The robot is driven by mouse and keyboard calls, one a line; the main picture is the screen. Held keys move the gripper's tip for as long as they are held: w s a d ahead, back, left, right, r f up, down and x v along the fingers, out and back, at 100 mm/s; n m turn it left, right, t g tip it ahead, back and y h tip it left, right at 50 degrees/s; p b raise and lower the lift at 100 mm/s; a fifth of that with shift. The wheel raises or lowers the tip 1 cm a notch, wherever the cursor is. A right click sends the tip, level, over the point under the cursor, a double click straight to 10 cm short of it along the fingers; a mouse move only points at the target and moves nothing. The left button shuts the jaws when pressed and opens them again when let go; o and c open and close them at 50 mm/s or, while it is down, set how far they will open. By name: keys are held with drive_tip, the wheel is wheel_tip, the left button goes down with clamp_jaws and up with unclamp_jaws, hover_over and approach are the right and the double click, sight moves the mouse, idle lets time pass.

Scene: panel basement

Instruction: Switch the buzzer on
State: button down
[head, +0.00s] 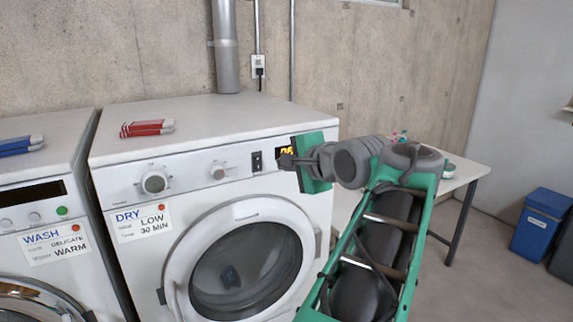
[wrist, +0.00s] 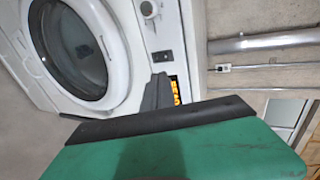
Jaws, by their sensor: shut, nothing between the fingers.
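The dryer (head: 215,110) has a control panel with a small black rocker switch (head: 257,161), which I take for the buzzer switch; no label on it is readable. The switch also shows in the wrist view (wrist: 162,56). My gripper (head: 284,162) is shut and empty, its dark fingertips just right of the switch and in front of the orange display (head: 288,152). In the wrist view the shut fingers (wrist: 157,90) point toward the switch, with a small gap in the picture. The switch's position cannot be told.
The panel also has a large knob (head: 154,182) and a small knob (head: 217,172). The washer (head: 40,190) stands at left. A red folded item (head: 147,128) lies on the dryer. A white table (head: 462,170) and blue bin (head: 541,222) are at right.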

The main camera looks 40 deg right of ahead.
drive_tip(key=w+a+f+n+g+y, duration=0.2)
drive_tip(key=a+f+n, duration=0.3)
drive_tip(key=a+f, duration=0.3)
drive_tip(key=w+a+f+n+g+y, duration=0.1)
drive_tip(key=w+a+f+n+g, duration=0.2)
drive_tip(key=a+f, duration=0.5)
drive_tip(key=s+a+f+n+g, duration=0.5)
drive_tip(key=s+a+f+n, duration=0.7)
drive_tip(key=a+f+n, duration=0.1)
drive_tip(key=shift+s+a+f, duration=0.3)
drive_tip(key=shift+a+f, duration=0.4)
drive_tip(key=shift+f, duration=0.2)
drive_tip(key=shift+d, duration=0.1)
